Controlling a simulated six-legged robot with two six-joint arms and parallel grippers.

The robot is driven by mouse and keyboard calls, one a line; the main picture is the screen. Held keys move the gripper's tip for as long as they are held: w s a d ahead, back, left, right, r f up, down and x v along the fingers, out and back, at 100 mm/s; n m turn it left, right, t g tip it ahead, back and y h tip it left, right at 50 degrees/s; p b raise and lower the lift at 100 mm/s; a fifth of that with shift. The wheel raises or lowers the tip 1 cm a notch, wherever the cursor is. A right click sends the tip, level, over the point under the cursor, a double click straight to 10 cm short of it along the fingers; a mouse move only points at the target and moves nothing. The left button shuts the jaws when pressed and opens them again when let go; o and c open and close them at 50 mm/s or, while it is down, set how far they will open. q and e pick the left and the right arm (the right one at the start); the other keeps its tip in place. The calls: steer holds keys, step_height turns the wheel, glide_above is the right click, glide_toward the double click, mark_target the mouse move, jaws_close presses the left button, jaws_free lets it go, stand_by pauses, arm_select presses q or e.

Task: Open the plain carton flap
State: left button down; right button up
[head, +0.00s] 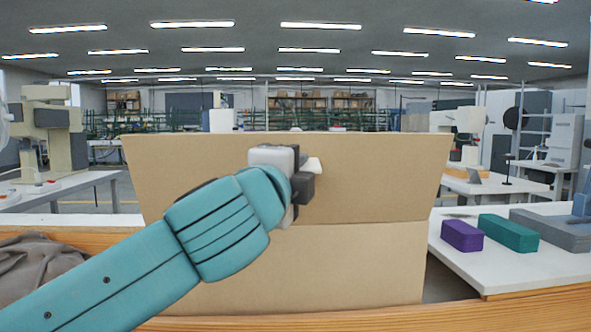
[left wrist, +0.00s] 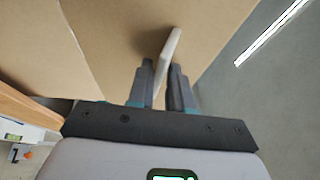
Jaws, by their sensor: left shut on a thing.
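The plain brown carton (head: 330,265) stands in the middle of the head view. Its flap (head: 380,175) stands up above a horizontal crease and looks wider at its top edge. The flap also fills much of the left wrist view (left wrist: 110,40). A pale tab (left wrist: 170,45) sticks out from the flap; its tip shows in the head view (head: 314,165). My left gripper (head: 303,178) is at the flap's face, its fingers (left wrist: 163,85) shut on the tab. The inside of the carton is hidden. My right gripper is not in view.
A wooden edge (head: 300,323) runs along the front. A white table (head: 450,255) at the right holds a purple block (head: 462,236), a teal block (head: 508,233) and a grey block (head: 555,230). A grey-brown cloth (head: 40,265) lies at the left.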

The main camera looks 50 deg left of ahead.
arm_select(q)
steer(key=c, duration=1.4)
jaws_free()
steer(key=shift+f, duration=0.25)
steer(key=shift+o, duration=0.8)
steer(key=shift+w+a, duration=0.15)
steer(key=shift+r, duration=0.1)
steer(key=shift+s, duration=0.2)
